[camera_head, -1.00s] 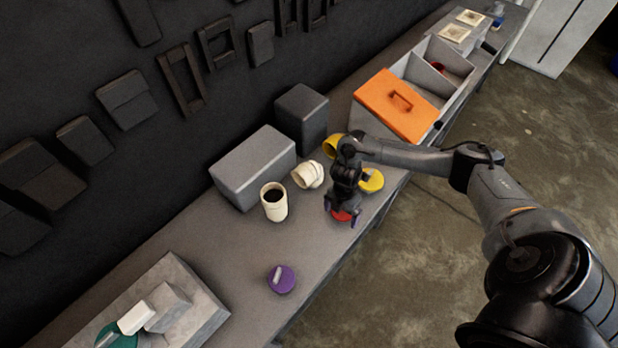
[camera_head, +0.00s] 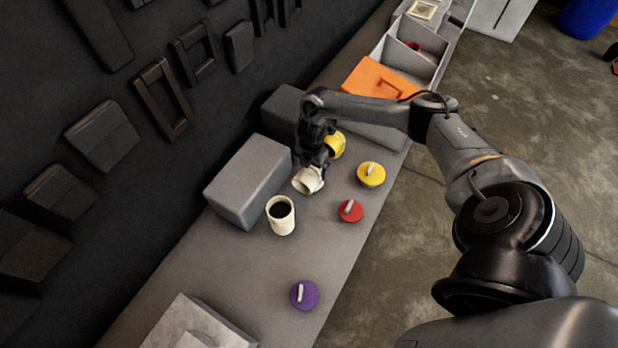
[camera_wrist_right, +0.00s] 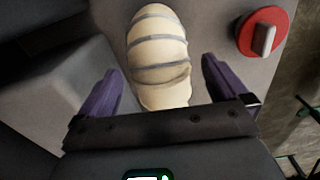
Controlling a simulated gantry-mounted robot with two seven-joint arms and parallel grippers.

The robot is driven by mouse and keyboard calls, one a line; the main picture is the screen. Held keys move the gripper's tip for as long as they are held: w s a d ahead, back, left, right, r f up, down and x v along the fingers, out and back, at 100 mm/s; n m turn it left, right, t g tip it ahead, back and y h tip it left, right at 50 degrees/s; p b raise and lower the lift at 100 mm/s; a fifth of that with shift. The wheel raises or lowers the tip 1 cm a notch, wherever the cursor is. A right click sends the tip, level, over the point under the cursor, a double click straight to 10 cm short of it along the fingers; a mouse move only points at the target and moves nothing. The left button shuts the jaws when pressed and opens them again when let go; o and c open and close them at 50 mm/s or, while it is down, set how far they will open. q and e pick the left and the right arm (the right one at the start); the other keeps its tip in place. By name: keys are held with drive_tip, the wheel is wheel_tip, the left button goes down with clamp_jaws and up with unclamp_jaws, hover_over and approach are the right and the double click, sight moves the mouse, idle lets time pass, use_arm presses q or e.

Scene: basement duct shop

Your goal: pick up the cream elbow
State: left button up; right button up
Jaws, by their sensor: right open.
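The cream elbow (camera_head: 308,180) lies on the bench between the grey box and the red knob piece. In the right wrist view the cream elbow (camera_wrist_right: 158,55) is a banded, curved piece lying ahead of and partly between the purple fingers. My right gripper (camera_head: 312,165) is at the elbow, partly covering it in the head view. In the right wrist view my right gripper (camera_wrist_right: 160,90) is open, with a finger on each side of the elbow's near end and gaps visible. My left gripper is not in view.
A cream cup-like piece (camera_head: 281,216) stands near the grey box (camera_head: 247,182). A yellow elbow (camera_head: 336,146) is just behind my gripper. Bench between cup and purple disc is clear.

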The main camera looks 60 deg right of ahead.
drive_tip(key=shift+w+d+f+p, duration=0.1)
drive_tip(key=shift+f+p, duration=0.35)
drive_tip(key=shift+f, duration=2.9)
drive_tip(key=shift+c, duration=0.2)
drive_tip(key=c, duration=0.9)
drive_tip(key=shift+r, duration=0.2)
